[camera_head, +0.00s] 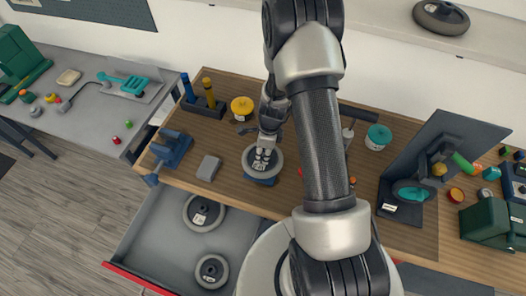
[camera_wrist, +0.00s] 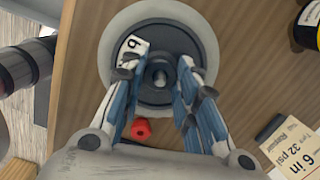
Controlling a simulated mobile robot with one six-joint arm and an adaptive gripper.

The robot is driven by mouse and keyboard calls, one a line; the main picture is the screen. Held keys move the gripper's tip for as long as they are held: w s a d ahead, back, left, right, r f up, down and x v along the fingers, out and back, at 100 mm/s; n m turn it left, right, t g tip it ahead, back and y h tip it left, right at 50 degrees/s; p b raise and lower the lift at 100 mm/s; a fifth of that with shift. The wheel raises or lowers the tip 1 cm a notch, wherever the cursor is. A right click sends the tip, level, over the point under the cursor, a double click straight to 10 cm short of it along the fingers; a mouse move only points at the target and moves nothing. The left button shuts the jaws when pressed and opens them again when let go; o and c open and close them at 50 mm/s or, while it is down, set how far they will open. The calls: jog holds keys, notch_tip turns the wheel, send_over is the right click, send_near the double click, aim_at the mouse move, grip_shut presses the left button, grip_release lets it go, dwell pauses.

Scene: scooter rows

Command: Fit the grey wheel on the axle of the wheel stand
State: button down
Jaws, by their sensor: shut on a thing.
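The grey wheel (camera_head: 249,158) is level over the blue wheel stand (camera_head: 262,181) on the wooden bench. In the wrist view the wheel (camera_wrist: 112,42) shows a pale grey tyre, a dark hub and a white tag with a digit. The tip of the axle (camera_wrist: 159,78) shows in the middle of the hub. How far down the axle the wheel sits cannot be told. My gripper (camera_head: 262,157) comes from above and is shut on the wheel, with its blue-grey fingers (camera_wrist: 157,70) on either side of the hub. The stand's base is mostly hidden under the wheel.
A red nut (camera_wrist: 141,129) and a card reading 6 in, 32 psi (camera_wrist: 291,150) lie near the wheel. A grey block (camera_head: 209,168) and a blue vise (camera_head: 172,149) stand to the left. The open drawer (camera_head: 155,237) holds two other wheels (camera_head: 203,213).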

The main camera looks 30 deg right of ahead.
jog(key=shift+f, duration=0.3)
jog(key=c, duration=1.2)
grip_release()
jog(key=shift+o, duration=0.2)
notch_tip(320, 180, up, 12)
jog(key=d, duration=0.1)
jog(key=shift+s, duration=0.45)
jog(key=shift+d, duration=0.1)
